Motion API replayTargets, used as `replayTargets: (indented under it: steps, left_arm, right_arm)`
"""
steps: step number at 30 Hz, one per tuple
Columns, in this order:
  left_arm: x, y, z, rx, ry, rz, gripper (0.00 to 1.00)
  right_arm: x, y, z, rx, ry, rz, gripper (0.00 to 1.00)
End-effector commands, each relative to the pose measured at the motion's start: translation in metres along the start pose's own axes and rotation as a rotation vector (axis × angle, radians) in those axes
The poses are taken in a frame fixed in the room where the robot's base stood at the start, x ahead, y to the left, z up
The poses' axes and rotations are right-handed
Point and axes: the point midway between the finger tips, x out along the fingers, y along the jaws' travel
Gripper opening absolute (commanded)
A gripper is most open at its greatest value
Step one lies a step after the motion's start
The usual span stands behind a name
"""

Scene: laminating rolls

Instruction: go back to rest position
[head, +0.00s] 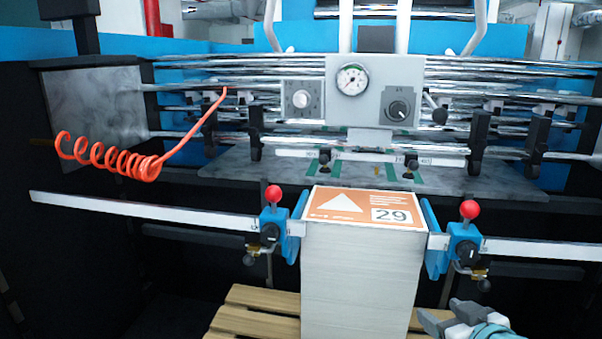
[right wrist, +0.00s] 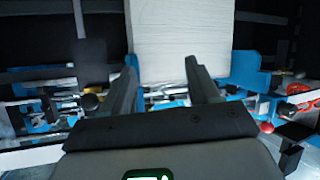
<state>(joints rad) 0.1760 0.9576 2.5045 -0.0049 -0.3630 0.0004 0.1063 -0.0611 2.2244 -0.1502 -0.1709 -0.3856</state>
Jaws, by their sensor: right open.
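My right gripper (head: 442,317) shows at the bottom right of the head view, in front and to the right of the paper stack. In the right wrist view my right gripper (right wrist: 161,65) has its two fingers apart, with nothing held between them. The tall white paper stack (head: 358,275) has an orange top sheet (head: 350,207) with a white triangle and the number 29. The stack (right wrist: 182,25) also shows beyond the fingertips in the right wrist view. My left gripper is not in view.
The stack stands on a wooden pallet (head: 250,312). Blue side guides with red knobs (head: 273,194) (head: 470,209) flank it on a white rail (head: 140,208). Behind are metal rollers, a gauge panel (head: 375,95) and a coiled orange hose (head: 110,158).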

Motion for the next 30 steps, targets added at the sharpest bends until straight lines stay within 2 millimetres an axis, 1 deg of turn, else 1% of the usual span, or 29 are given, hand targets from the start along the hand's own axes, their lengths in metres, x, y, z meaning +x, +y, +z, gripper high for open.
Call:
replayTargets:
  steps: [1, 2, 3, 5, 6, 7, 8, 9, 11, 12, 14, 15, 18, 20, 21, 24, 30]
  left_arm:
    - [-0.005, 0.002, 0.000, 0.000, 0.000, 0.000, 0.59]
    - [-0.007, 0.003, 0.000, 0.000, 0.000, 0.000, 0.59]
    - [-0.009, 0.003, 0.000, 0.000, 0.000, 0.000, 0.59]
    - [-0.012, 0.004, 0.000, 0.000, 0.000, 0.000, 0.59]
    - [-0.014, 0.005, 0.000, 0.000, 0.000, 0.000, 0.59]
    - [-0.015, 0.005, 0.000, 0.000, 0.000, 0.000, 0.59]
    - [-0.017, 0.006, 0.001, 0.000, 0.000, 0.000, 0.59]
    - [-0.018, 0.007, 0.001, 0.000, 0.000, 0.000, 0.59]
    - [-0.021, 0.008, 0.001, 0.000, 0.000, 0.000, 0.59]
    - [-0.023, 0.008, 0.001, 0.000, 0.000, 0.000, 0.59]
    - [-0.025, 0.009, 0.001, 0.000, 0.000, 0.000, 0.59]
    - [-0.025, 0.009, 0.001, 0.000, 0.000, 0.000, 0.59]
    - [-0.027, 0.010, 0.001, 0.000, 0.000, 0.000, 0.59]
    - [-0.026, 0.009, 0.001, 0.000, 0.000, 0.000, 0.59]
    - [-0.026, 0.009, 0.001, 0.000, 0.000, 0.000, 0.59]
    - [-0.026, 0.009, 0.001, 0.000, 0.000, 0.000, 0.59]
    - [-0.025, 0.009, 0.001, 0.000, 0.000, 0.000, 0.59]
  right_arm:
    - [0.021, -0.017, 0.033, 0.014, -0.091, -0.045, 0.60]
    - [0.032, -0.027, 0.053, 0.025, -0.144, -0.071, 0.60]
    - [0.043, -0.042, 0.082, 0.043, -0.214, -0.104, 0.60]
    - [0.056, -0.064, 0.126, 0.072, -0.318, -0.151, 0.60]
    - [0.060, -0.080, 0.156, 0.094, -0.389, -0.182, 0.60]
    - [0.062, -0.092, 0.178, 0.114, -0.442, -0.204, 0.60]
    - [0.062, -0.104, 0.201, 0.134, -0.498, -0.225, 0.60]
    - [0.059, -0.121, 0.230, 0.160, -0.569, -0.251, 0.60]
    - [0.050, -0.145, 0.274, 0.204, -0.680, -0.287, 0.60]
    - [0.040, -0.161, 0.300, 0.236, -0.753, -0.306, 0.60]
    - [0.023, -0.183, 0.336, 0.282, -0.853, -0.327, 0.60]
    - [0.010, -0.196, 0.356, 0.311, -0.915, -0.338, 0.60]
    - [-0.019, -0.220, 0.393, 0.382, -1.040, -0.341, 0.60]
    - [-0.034, -0.230, 0.408, 0.423, -1.093, -0.329, 0.60]
    - [-0.041, -0.231, 0.410, 0.471, -1.110, -0.297, 0.60]
    - [-0.036, -0.228, 0.407, 0.541, -1.097, -0.242, 0.60]
    - [-0.035, -0.228, 0.407, 0.552, -1.098, -0.235, 0.60]
